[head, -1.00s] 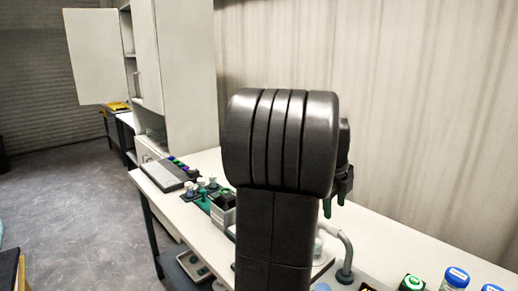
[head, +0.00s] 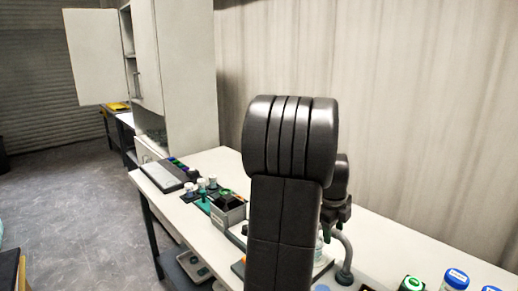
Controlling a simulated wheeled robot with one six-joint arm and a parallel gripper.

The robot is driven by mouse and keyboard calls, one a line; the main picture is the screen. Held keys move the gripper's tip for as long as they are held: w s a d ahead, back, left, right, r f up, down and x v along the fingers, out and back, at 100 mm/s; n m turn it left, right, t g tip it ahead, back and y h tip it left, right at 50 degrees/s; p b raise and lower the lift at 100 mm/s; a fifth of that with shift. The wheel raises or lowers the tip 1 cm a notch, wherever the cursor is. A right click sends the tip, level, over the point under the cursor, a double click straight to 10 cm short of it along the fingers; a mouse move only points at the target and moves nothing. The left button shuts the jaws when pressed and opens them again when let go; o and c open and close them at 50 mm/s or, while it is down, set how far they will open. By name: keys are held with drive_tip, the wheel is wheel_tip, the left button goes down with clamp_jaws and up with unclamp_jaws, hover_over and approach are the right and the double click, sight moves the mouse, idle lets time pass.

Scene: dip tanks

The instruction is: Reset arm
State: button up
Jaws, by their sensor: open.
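My gripper (head: 332,236) shows only in part, behind and to the right of my black arm, which fills the middle of the head view. I see nothing held between the fingers. My arm hides part of the bench and whatever stands directly behind it.
A grey box with a green top (head: 228,207), several small bottles and a grey rack (head: 170,174) stand left of my arm. Blue-capped bottles (head: 456,278) stand at the front right. A tall white cabinet (head: 180,75) with an open door is at the back left.

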drive_tip(key=shift+s+a+r+n, duration=0.2)
drive_tip(key=shift+s+a+n, duration=0.2)
drive_tip(key=shift+n, duration=0.6)
drive_tip(key=shift+s, duration=0.1)
